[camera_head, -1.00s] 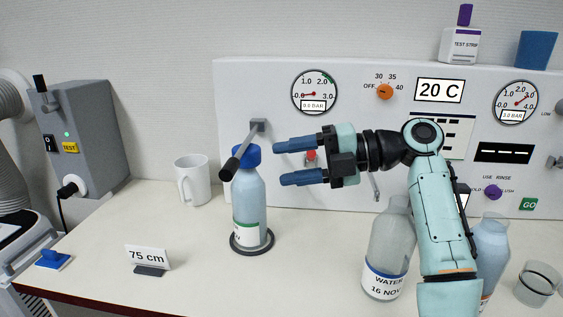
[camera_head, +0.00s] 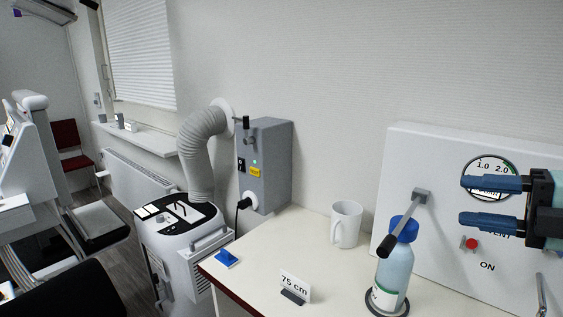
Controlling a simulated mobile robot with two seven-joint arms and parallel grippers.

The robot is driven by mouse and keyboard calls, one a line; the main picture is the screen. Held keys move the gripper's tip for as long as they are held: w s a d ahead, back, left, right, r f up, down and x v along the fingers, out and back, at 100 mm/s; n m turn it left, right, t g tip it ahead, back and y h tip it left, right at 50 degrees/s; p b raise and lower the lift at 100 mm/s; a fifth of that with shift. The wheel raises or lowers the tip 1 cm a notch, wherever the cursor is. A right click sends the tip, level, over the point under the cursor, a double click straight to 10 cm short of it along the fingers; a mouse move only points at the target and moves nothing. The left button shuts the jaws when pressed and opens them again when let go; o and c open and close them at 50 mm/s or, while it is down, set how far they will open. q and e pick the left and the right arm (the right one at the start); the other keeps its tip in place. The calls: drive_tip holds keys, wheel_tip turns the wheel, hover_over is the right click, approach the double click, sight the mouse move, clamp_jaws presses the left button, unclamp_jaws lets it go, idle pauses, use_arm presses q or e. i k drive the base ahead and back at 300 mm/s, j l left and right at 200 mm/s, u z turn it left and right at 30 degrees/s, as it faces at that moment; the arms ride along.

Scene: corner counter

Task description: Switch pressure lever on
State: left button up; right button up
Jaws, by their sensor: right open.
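A lever with a dark handle (camera_head: 388,245) and a grey mount (camera_head: 422,196) juts from the left part of the white panel (camera_head: 410,155). The upper finger partly covers the round gauge (camera_head: 487,163). My left gripper is out of view.
A red button or light (camera_head: 471,243) and an "ON" label sit below the fingers. A white mug (camera_head: 346,224), a "75 cm" sign (camera_head: 294,287) and a blue item (camera_head: 227,257) stand on the counter. A grey wall box (camera_head: 265,165) hangs left. A machine with a hose (camera_head: 203,150) stands beside the counter.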

sight(470, 244)
drive_tip(key=k+j, duration=0.75)
drive_tip(key=j, duration=0.1)
